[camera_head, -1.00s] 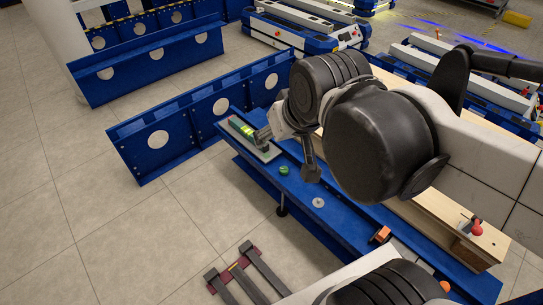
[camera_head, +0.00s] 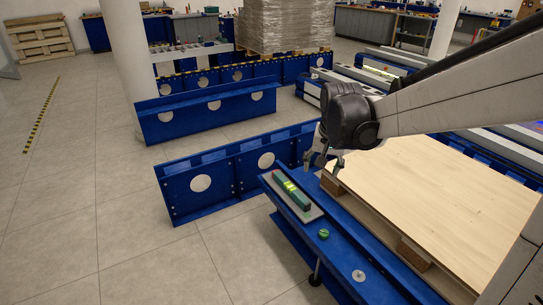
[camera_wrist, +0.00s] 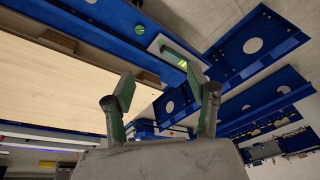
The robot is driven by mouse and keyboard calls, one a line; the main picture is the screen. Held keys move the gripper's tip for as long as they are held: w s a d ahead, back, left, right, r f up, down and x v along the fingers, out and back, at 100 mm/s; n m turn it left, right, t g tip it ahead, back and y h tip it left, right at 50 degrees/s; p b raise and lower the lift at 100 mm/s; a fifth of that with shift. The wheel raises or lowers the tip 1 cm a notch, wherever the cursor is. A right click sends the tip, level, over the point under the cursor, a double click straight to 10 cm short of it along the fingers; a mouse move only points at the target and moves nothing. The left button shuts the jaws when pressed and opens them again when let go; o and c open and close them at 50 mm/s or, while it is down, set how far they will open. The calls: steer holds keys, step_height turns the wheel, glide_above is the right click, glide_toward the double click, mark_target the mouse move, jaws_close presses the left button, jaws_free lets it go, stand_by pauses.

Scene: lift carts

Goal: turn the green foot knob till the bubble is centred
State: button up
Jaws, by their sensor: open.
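The green foot knob (camera_head: 323,233) sits on the blue cart beam (camera_head: 345,252), in front of the level. It also shows in the wrist view (camera_wrist: 139,29) near the top. The green spirit level (camera_head: 291,190) lies on a grey plate (camera_head: 309,213) at the beam's far end. Its lit yellow-green vial (camera_head: 290,186) is too small to tell where the bubble is. My gripper (camera_head: 323,163) is above and to the right of the level, apart from both level and knob. In the wrist view its two fingers (camera_wrist: 166,90) are spread apart with nothing between them.
A pale wooden board (camera_head: 430,185) lies on the right, with wooden blocks under its edge. A round metal disc (camera_head: 358,275) is on the beam nearer me. Blue panels with round holes (camera_head: 230,175) stand behind the beam. Open tiled floor is on the left.

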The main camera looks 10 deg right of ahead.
steer(key=w+d+f+m+g+b, duration=0.1)
steer(key=w+d+f+b, duration=0.2)
steer(key=f, duration=0.4)
steer(key=w+d+f+m+g, duration=0.1)
steer(key=w+d+f, duration=0.2)
steer(key=w+f, duration=0.4)
steer(key=m+g+b, duration=0.1)
steer(key=m+b, duration=0.2)
glide_above(324, 232)
step_height(324, 232, down, 18)
steer(key=r, duration=0.1)
steer(key=shift+y, duration=0.3)
step_height(324, 232, down, 15)
steer(key=b, duration=0.4)
steer(key=shift+r+b, duration=0.1)
steer(key=shift+b, duration=0.2)
steer(key=c, duration=1.1)
